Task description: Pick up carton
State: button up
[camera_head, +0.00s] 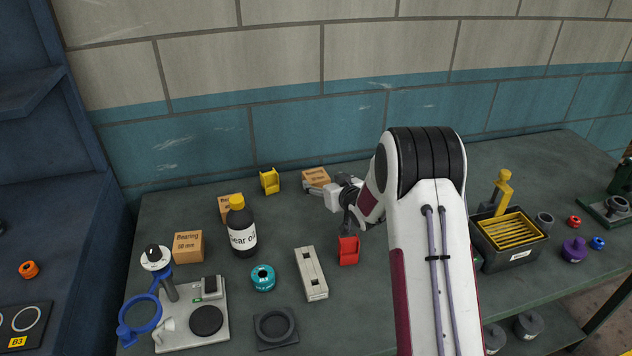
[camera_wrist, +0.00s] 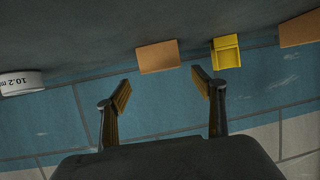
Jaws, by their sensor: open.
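Three tan cartons stand on the bench in the head view. One carton (camera_head: 316,177) is at the back by the wall, one (camera_head: 188,246) is at the left marked "Bearing 30 mm", and one (camera_head: 226,211) is partly behind the dark bottle. My gripper (camera_head: 309,188) is just in front of the back carton and partly covers it. In the wrist view my gripper (camera_wrist: 162,90) is open and empty. A carton (camera_wrist: 158,56) shows beyond and between its fingertips, apart from both. Another carton (camera_wrist: 300,29) is at the upper right edge.
A yellow block-like holder (camera_head: 269,181) stands left of the back carton; it also shows in the wrist view (camera_wrist: 226,51). The gear oil bottle (camera_head: 242,232), red part (camera_head: 348,251) and pale bar (camera_head: 311,273) stand nearer. The wall (camera_head: 290,138) is close behind.

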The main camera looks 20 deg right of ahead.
aim_at(318, 177)
jog(key=shift+x, duration=1.05)
jog(key=shift+w, duration=0.15)
jog(key=shift+x, duration=2.45)
jog(key=shift+a, duration=0.15)
jog(key=c, duration=1.2)
